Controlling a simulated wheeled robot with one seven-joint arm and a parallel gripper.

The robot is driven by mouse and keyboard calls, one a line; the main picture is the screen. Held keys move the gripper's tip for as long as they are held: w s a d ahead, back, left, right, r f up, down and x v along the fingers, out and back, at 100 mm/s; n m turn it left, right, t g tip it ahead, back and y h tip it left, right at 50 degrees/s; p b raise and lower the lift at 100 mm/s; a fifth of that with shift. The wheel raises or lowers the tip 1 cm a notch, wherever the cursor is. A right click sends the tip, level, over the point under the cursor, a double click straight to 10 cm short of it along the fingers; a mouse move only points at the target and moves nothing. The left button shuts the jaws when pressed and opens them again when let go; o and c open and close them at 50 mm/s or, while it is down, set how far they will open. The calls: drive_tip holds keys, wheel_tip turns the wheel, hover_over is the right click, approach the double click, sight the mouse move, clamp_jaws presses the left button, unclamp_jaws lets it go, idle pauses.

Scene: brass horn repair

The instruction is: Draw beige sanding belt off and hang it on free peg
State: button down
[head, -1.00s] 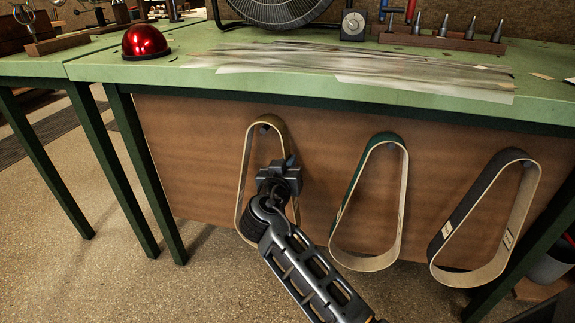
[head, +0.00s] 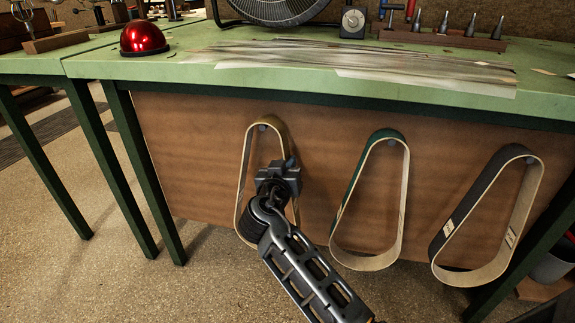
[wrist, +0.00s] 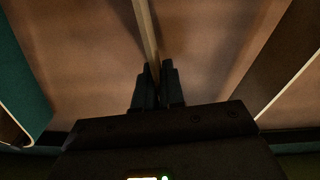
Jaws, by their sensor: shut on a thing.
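The beige sanding belt (head: 246,178) hangs as a long loop at the left of the brown panel, its top over a peg (head: 262,128). Its outer face looks olive-tan near the top. My gripper (head: 284,168) is at the belt's right-hand strand, about mid-height, and covers part of it. In the wrist view, my gripper (wrist: 159,85) has its two fingers closed on the pale strand of the beige sanding belt (wrist: 145,30). I see no empty peg on the panel.
A green belt (head: 397,190) hangs close to the right, and a dark grey belt (head: 465,205) farther right, each on a peg. A green bench top (head: 150,85) juts above the panel. A bench leg (head: 145,175) stands at left. The floor in front is clear.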

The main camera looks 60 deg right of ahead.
drive_tip(key=c, duration=1.2)
unclamp_jaws()
drive_tip(key=shift+c, duration=0.2)
drive_tip(key=shift+a, duration=0.15)
drive_tip(key=v, duration=0.7)
drive_tip(key=shift+s+a, duration=0.15)
drive_tip(key=shift+a, duration=0.2)
idle(1.0)
